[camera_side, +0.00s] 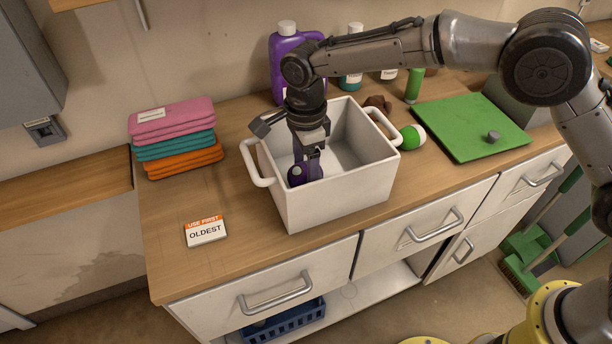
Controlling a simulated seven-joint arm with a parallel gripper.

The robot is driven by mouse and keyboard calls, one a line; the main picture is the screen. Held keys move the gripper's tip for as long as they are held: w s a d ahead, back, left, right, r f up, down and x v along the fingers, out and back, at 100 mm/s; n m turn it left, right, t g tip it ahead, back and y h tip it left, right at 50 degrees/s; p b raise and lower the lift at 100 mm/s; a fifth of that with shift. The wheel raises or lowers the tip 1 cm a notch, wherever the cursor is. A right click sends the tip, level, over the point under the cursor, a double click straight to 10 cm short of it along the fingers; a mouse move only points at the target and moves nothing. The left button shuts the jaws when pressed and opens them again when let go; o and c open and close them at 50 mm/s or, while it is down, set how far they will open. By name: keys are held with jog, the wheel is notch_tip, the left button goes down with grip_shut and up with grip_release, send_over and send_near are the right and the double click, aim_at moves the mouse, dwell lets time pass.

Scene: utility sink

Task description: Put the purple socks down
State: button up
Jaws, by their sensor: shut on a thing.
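My gripper (308,152) points down inside a white two-handled bin (341,194) on the wooden counter. It is shut on the purple socks (298,176), a dark purple bundle with a rounded end low between the fingers. The socks are within the bin's opening, near its front left wall. The front wall hides their lower part, so I cannot tell whether they touch the bin floor.
Folded pink, teal and orange cloths (172,138) are stacked at left. A "USE FIRST OLDEST" card (206,231) lies in front. A purple bottle (285,50) stands behind the bin. A green-and-white ball (412,137) and green board (471,127) are at right.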

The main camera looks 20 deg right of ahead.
aim_at(305, 179)
jog(key=shift+f, duration=1.4)
jog(key=shift+f, duration=0.1)
jog(key=o, duration=1.3)
jog(key=shift+f, duration=0.1)
jog(key=shift+o, duration=0.2)
notch_tip(305, 179, up, 12)
jog(key=shift+f, duration=0.1)
jog(key=shift+r, duration=0.35)
